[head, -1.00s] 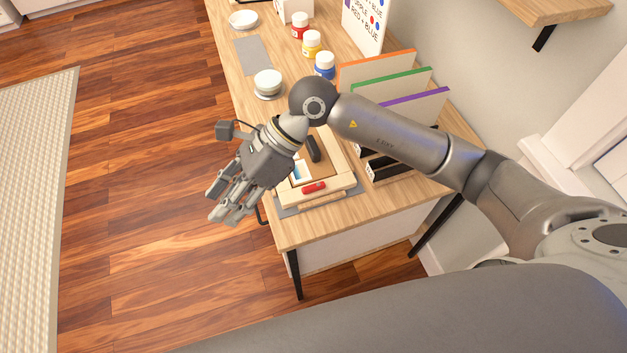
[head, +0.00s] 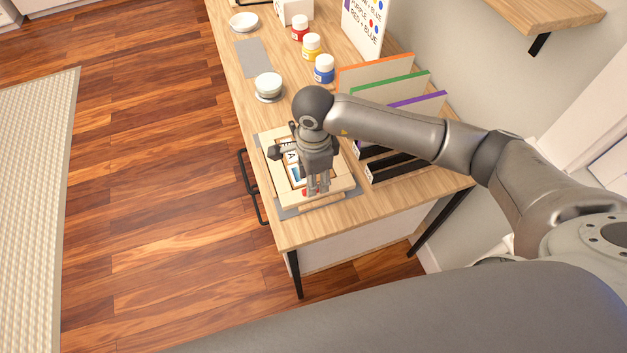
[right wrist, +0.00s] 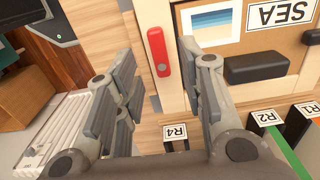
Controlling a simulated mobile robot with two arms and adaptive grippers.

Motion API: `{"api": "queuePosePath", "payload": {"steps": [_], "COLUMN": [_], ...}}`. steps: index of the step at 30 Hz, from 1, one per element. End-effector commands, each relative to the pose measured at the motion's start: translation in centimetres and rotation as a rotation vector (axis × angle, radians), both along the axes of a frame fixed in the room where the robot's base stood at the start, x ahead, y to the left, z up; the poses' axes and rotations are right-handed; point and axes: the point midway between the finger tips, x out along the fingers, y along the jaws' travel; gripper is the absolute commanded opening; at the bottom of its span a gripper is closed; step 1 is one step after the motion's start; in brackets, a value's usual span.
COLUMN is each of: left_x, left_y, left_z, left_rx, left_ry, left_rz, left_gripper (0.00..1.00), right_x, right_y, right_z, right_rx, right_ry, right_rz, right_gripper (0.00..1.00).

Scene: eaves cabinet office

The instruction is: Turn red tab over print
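The red tab (right wrist: 160,52) lies on the light wooden frame (right wrist: 146,20) beside the print (right wrist: 210,22), a small blue-striped picture next to a SEA label (right wrist: 280,13). The tab lies along the frame's edge and does not cover the print. In the head view the tab (head: 306,192) is mostly hidden behind my right gripper (head: 316,194), which points down over the frame's near end. In the right wrist view my right gripper (right wrist: 163,95) is open, with the tab seen between its spread fingers and nothing held. My left gripper is not in view.
A black block (right wrist: 256,66) sits on the brown panel near the print. Upright boards with orange (head: 378,68), green (head: 393,84) and purple edges stand in slots to the right. Paint jars (head: 324,68) and a white-topped pot (head: 268,85) stand further back.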

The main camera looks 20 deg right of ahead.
Motion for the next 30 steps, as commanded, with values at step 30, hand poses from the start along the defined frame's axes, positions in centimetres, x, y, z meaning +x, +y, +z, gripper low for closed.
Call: {"api": "queuePosePath", "payload": {"steps": [30], "left_x": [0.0], "left_y": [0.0], "left_z": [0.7], "left_rx": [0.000], "left_ry": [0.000], "left_rz": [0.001], "left_gripper": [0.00], "right_x": [0.0], "right_y": [0.1], "right_z": [-3.4], "right_rx": [0.002], "right_ry": [-0.001], "right_rz": [0.001], "right_gripper": [0.00]}}
